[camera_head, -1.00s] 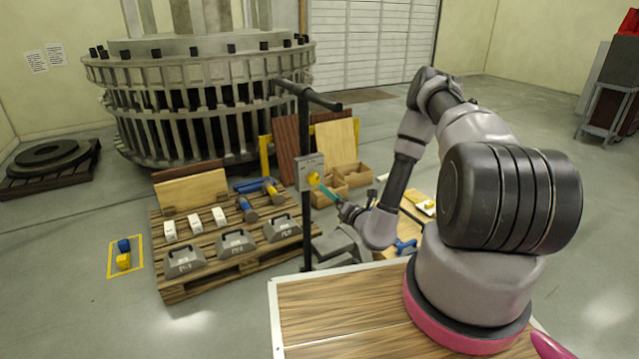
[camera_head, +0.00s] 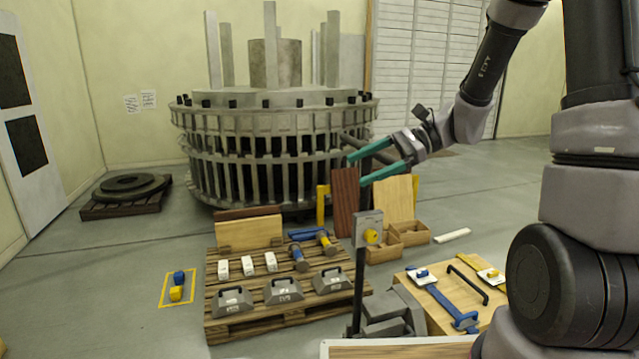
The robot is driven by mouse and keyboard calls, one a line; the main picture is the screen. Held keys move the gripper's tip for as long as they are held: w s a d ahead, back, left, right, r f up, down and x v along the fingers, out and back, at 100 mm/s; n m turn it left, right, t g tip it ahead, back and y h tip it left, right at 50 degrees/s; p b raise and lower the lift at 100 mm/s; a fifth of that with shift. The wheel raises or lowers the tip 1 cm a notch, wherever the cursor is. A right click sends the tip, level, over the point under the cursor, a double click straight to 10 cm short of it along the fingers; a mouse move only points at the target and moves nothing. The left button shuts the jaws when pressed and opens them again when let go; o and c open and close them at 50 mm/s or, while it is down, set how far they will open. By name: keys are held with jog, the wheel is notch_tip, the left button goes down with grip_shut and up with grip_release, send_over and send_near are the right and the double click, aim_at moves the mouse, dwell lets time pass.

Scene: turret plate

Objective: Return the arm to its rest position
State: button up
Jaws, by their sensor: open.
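My gripper (camera_head: 357,170) is in the upper middle of the head view, at the end of my raised arm. Its two teal fingers point left and are spread apart, with nothing between them. The gripper looks clear of the box and knob. My arm comes in from the right edge of the view.
A pallet (camera_head: 225,328) carries grey handled weights (camera_head: 283,291), white blocks and hammers. Wooden boxes (camera_head: 409,232) and boards stand behind the post. A low wooden surface (camera_head: 442,318) on the right holds blue tools. Yellow and blue blocks (camera_head: 176,293) lie in a floor square at left.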

jog(key=s+d+r+n+t+h, duration=0.8)
jog(key=s+d+r+h, duration=0.3)
jog(key=d, duration=0.3)
jog(key=shift+s+d+r, duration=0.4)
jog(key=shift+s+r, duration=0.1)
jog(key=shift+r, duration=0.05)
dwell(1.0)
